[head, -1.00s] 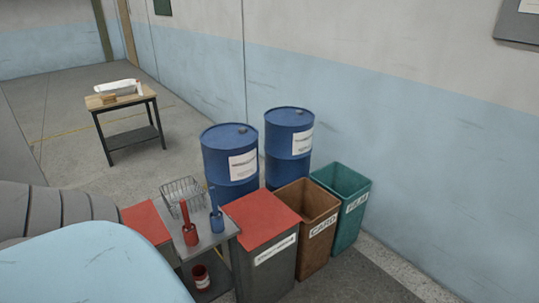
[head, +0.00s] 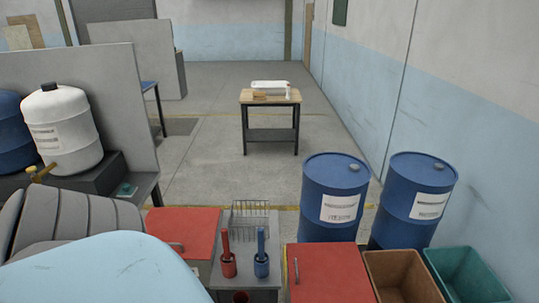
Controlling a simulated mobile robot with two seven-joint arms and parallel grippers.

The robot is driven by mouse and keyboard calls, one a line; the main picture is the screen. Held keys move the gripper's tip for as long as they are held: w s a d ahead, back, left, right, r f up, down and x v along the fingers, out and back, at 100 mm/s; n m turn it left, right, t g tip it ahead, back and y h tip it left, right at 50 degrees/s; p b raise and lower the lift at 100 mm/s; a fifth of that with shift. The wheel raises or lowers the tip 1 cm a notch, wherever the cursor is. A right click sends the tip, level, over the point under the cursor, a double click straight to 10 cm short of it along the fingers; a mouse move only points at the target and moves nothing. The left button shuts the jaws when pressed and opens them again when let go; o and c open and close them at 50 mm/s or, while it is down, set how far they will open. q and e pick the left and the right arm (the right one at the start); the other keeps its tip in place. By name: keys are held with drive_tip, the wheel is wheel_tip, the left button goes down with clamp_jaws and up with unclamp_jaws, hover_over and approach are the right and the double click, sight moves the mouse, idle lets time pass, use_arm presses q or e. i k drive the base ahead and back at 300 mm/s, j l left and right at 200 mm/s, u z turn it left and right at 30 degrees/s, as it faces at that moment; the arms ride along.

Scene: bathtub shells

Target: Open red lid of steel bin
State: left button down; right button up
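Two flat red lids show at the bottom of the head view. The left red lid (head: 184,230) has a thin handle near its right edge and looks closed. The right red lid (head: 330,274) has a handle at its left edge and also looks closed. The bin bodies under both lids are mostly hidden or below the picture, so I cannot tell which is the steel bin. Neither gripper is in view. A pale blue and grey ribbed part of my own arm fills the lower left corner and overlaps the left lid's near side.
Between the lids, a small grey stand (head: 246,277) holds a red tool (head: 229,264), a blue tool (head: 262,262) and a wire basket (head: 251,215). Blue drums (head: 331,194) stand behind. Brown (head: 399,277) and green (head: 468,272) bins stand right. Open floor lies ahead.

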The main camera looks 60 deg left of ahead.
sight(332, 272)
drive_tip(key=i+u, duration=0.15)
drive_tip(key=u, duration=0.25)
drive_tip(key=i+u, duration=0.15)
drive_tip(key=u, duration=0.25)
drive_tip(key=i+u, duration=0.2)
drive_tip(key=u, duration=0.25)
drive_tip(key=i+l+u, duration=0.1)
drive_tip(key=u, duration=0.3)
drive_tip(key=i+l+u, duration=0.1)
drive_tip(key=i+u, duration=0.3)
drive_tip(key=i+l+u, duration=0.2)
drive_tip(key=u, duration=0.2)
